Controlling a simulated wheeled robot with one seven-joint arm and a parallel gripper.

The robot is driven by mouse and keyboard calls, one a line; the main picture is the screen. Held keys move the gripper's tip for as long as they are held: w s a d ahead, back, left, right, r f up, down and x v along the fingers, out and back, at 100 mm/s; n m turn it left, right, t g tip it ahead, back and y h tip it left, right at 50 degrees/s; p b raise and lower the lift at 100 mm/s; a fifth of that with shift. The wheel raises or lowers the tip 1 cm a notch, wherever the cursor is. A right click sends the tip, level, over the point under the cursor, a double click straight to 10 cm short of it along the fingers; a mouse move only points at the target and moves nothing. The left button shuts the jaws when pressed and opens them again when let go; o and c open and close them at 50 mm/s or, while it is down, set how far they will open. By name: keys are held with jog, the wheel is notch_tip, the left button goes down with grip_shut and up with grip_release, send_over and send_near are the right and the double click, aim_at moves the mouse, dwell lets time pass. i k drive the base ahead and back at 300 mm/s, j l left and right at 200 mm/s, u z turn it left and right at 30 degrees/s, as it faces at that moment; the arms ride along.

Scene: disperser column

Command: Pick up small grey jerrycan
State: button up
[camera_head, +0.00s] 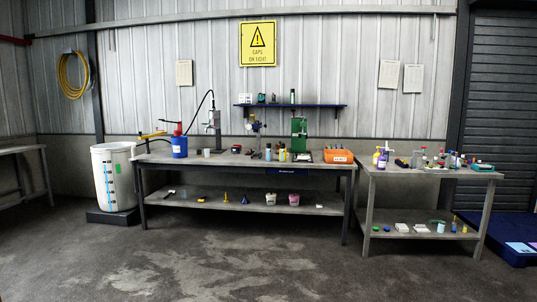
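I cannot make out the small grey jerrycan for certain at this distance. A pale grey container (419,159) stands among small bottles on the right table (430,173), but it is too small to tell whether it is a jerrycan. My gripper is not in this view, so whether it holds anything is not shown.
A long workbench (240,161) carries a blue drum (180,147), a green press (299,133) and an orange bin (338,156). A white tank (115,178) stands left, a blue platform (515,240) right. The concrete floor (230,260) in front is clear.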

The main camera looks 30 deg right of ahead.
aim_at(268, 152)
jog(key=i+z, duration=0.4)
jog(key=i, duration=0.4)
jog(key=i+l, duration=0.1)
jog(key=i, duration=4.1)
jog(key=i+l+u, duration=0.1)
jog(key=i, duration=0.45)
jog(key=i+l+u, duration=0.1)
jog(key=i+l, duration=0.15)
jog(key=i, duration=0.3)
